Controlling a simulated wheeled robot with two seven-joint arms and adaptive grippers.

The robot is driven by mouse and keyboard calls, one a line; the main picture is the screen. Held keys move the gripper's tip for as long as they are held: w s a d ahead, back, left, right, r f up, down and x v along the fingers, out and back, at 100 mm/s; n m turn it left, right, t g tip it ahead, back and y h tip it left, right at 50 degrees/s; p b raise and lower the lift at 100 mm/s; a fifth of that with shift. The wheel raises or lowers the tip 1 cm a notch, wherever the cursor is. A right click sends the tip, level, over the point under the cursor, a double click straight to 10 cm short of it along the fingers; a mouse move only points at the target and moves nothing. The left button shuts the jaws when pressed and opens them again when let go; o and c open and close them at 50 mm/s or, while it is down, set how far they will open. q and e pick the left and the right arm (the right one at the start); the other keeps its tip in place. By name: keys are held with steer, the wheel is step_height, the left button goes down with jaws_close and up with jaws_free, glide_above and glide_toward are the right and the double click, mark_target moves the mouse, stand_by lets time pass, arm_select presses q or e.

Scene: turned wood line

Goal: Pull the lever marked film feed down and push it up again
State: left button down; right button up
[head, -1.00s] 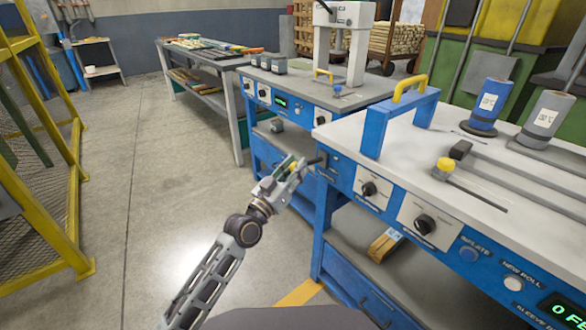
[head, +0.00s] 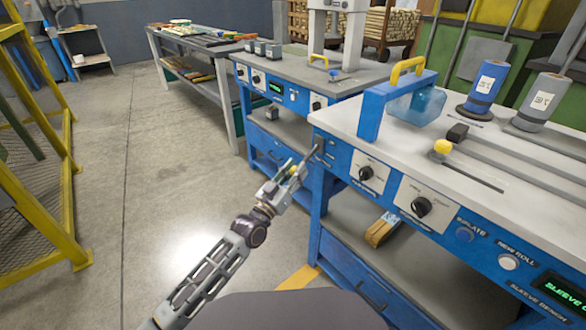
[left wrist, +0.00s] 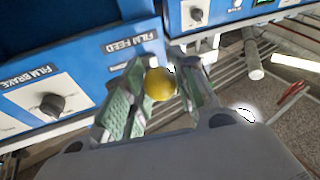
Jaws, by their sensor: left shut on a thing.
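The film feed lever is a dark rod (head: 314,153) at the near left corner of the blue sleeve bench. It slants downward from the bench into my left gripper (head: 293,173). In the left wrist view its yellow knob (left wrist: 160,84) sits between the two green-padded fingers of my left gripper (left wrist: 165,100), which is shut on it. The FILM FEED label (left wrist: 130,47) shows upside down on the panel just behind the knob. My right gripper is not in view.
The bench top (head: 350,115) carries a blue arch with a yellow handle (head: 408,70), a clear bluish film piece (head: 417,105), a slider with yellow knob (head: 443,147) and film rolls (head: 484,90). A yellow cage (head: 40,225) stands left. The floor between is open.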

arm_select(q)
steer(key=shift+d+f, duration=0.1)
steer(key=shift+f, duration=0.25)
steer(key=c, duration=1.1)
jaws_free()
steer(key=shift+w+d, duration=0.1)
steer(key=shift+w, duration=0.05)
steer(key=shift+r, duration=0.1)
steer(key=v, duration=1.2)
steer(key=shift+r, duration=0.1)
steer(key=shift+r, duration=0.1)
